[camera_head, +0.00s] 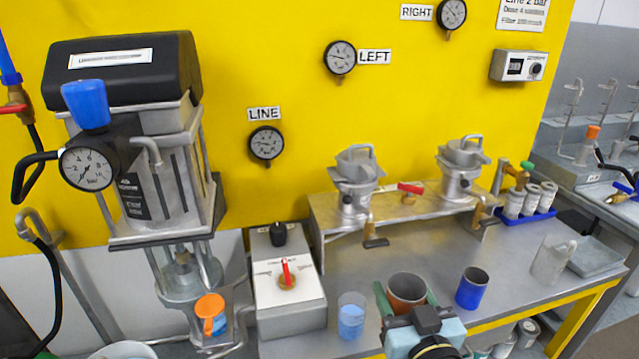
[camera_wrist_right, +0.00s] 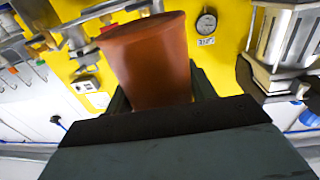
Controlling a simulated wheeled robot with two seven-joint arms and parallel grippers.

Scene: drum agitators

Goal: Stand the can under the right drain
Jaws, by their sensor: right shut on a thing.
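A brown can (camera_head: 407,295) is held between the fingers of my right gripper (camera_head: 406,300), near the front of the bench in the head view. The can (camera_wrist_right: 150,62) fills the middle of the right wrist view, between the dark green fingers. Its height above the bench is hard to tell. The right drain (camera_head: 480,212) is a brass spout with a dark handle under the right metal vessel (camera_head: 460,170), beyond and to the right of the can. The left drain (camera_head: 372,236) hangs under the left vessel (camera_head: 355,180). My left gripper is not in view.
A blue can (camera_head: 471,289) stands right of my right gripper, and a beaker of blue liquid (camera_head: 351,316) stands left of it. A control box (camera_head: 287,290) is further left. A clear jug (camera_head: 552,262) stands at right.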

